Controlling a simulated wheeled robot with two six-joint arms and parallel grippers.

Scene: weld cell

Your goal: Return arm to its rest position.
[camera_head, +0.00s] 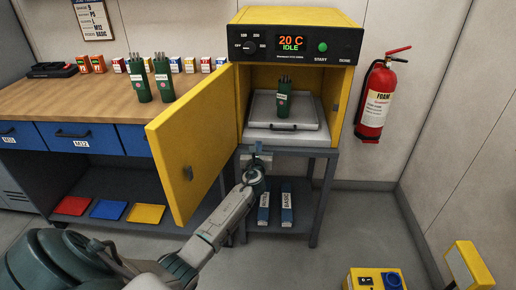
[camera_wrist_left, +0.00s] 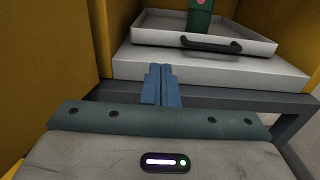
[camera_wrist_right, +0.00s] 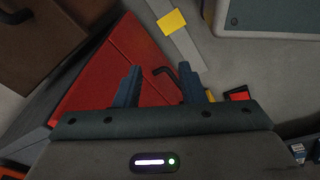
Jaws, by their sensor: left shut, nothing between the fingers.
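My left arm reaches from the lower left of the head view to the front of a yellow oven (camera_head: 350,105). My left gripper (camera_head: 258,150) is shut and empty, just in front of the oven opening. In the left wrist view its blue fingers (camera_wrist_left: 160,85) are together, short of the tray's black handle (camera_wrist_left: 211,44). The oven's grey tray (camera_head: 300,112) carries a green canister of rods (camera_head: 283,102). My right gripper (camera_wrist_right: 162,88) shows only in the right wrist view, with its fingers apart and nothing visible between them.
The yellow oven door (camera_head: 192,150) stands open, left of my left gripper. The oven display reads 20 C IDLE. Two green canisters (camera_head: 140,82) stand on the wooden workbench (camera_head: 60,98). A fire extinguisher (camera_head: 376,98) hangs at right. A red surface (camera_wrist_right: 110,70) lies beyond my right fingers.

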